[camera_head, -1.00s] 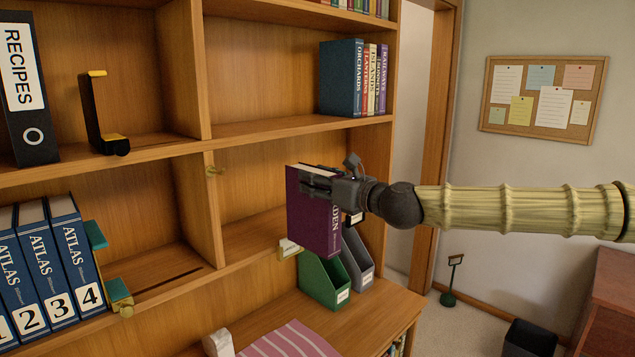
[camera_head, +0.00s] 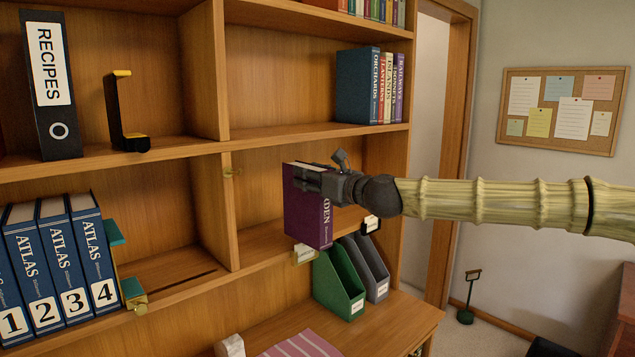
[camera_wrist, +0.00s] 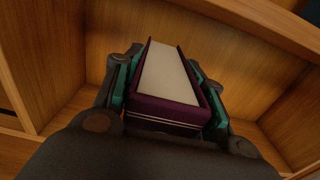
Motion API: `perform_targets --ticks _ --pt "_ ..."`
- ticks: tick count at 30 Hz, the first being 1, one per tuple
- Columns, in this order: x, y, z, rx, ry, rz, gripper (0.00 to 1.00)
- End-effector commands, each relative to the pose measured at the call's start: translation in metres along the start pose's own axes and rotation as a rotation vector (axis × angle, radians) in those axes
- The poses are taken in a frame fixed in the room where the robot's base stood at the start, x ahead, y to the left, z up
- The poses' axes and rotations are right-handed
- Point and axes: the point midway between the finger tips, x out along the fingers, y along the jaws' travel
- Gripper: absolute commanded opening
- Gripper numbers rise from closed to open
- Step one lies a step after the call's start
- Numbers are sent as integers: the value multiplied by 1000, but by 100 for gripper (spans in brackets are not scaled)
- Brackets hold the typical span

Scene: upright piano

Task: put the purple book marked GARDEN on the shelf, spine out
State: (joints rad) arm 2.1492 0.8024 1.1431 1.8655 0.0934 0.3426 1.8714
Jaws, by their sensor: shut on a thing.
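The purple book (camera_head: 307,217) is held upright in my gripper (camera_head: 312,178), with the end of the word GARDEN showing on its spine, which faces right toward my wrist. In the wrist view the book (camera_wrist: 166,85) stands between my two fingers (camera_wrist: 166,95), its pale page edges up and its purple spine nearest the camera. The book is in front of the middle shelf bay (camera_head: 262,185), to the right of the vertical divider. I cannot tell whether its far edge is inside the bay. Its left part and lower edge show clear of the divider.
A green magazine file (camera_head: 338,285) and a grey one (camera_head: 374,268) stand on the desk top below the book. A small label holder (camera_head: 304,253) sits at the shelf edge. Several books (camera_head: 357,85) stand on the shelf above.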

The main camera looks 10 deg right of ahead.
Motion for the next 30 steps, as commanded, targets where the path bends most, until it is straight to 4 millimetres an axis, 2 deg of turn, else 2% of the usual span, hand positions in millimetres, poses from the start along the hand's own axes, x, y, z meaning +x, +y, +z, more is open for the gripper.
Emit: perform_targets --ticks 30 --pt "86 0 2 0 -3 -1 0"
